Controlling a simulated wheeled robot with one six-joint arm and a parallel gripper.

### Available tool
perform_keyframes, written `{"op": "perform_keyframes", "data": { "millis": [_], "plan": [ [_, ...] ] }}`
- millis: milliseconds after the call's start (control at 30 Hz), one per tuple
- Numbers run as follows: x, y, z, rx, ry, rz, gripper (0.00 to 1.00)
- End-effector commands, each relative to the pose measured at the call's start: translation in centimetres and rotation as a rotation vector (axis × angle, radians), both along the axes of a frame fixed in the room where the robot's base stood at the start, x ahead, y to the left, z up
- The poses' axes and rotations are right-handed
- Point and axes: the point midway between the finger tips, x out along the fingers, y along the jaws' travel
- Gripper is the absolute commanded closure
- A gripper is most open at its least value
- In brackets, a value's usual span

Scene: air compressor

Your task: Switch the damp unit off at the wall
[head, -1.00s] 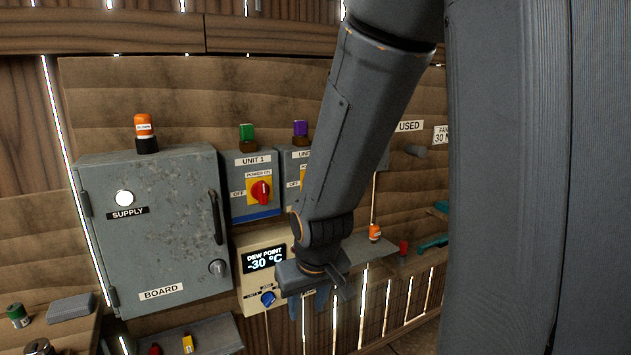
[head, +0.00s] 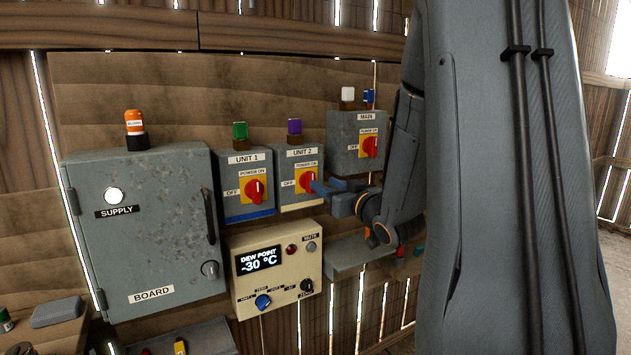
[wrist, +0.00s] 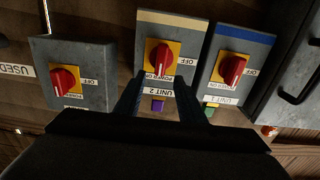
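The UNIT 1 switch box (head: 245,205) carries a red knob (head: 254,190) on a yellow plate, its handle upright toward POWER ON. The UNIT 2 box (head: 300,200) has a like red knob (head: 306,182), also toward POWER ON and partly hidden by my fingers in the head view. In the upside-down wrist view the UNIT 2 knob (wrist: 158,54) lies just beyond my gripper (wrist: 158,92), between the lines of its spread fingers. My gripper, also at the UNIT 2 box in the head view (head: 318,187), is open; contact cannot be told. A dew point meter (head: 275,290) reads -30 °C.
A MAIN switch box (head: 343,140) with a red knob stands right of UNIT 2, close to my arm. The grey SUPPLY board cabinet (head: 150,240) is at left. A shelf (head: 350,258) lies below my wrist. A green lamp (head: 240,131) and purple lamp (head: 295,127) top the unit boxes.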

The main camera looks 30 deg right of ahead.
Motion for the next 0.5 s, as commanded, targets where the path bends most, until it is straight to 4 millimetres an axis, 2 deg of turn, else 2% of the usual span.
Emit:
{"op": "perform_keyframes", "data": {
  "millis": [100,300,500],
  "plan": [
    [2.0,0.2,0.1,0.000,0.000,0.003,0.64],
    [4.7,0.2,0.0,0.000,0.002,0.001,0.64],
    [5.9,0.3,0.0,-0.001,0.002,0.000,0.64]
  ]
}}
